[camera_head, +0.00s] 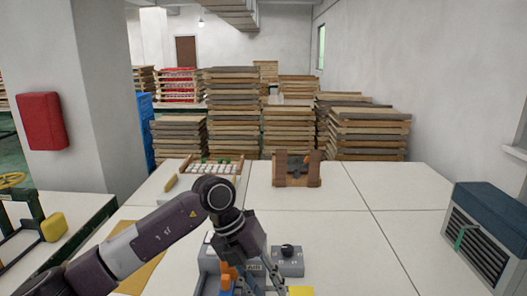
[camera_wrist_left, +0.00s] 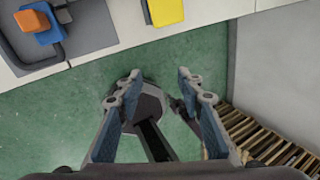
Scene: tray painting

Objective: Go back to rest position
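My left arm comes in from the left in the head view, and its gripper (camera_head: 260,280) points down over the near edge of the white table (camera_head: 408,250). In the left wrist view the two fingers of this gripper (camera_wrist_left: 158,80) are spread apart, with nothing between them. Green floor and a dark part of my own base show below and between them. My right arm and gripper are not in view.
A grey tray (camera_wrist_left: 98,27) with orange (camera_wrist_left: 28,21) and blue (camera_wrist_left: 46,30) pieces and a yellow block (camera_wrist_left: 165,11) lie near the table edge. Stacked wooden trays (camera_head: 232,110) stand behind. A blue-topped box (camera_head: 488,225) is at right. The table's right middle is clear.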

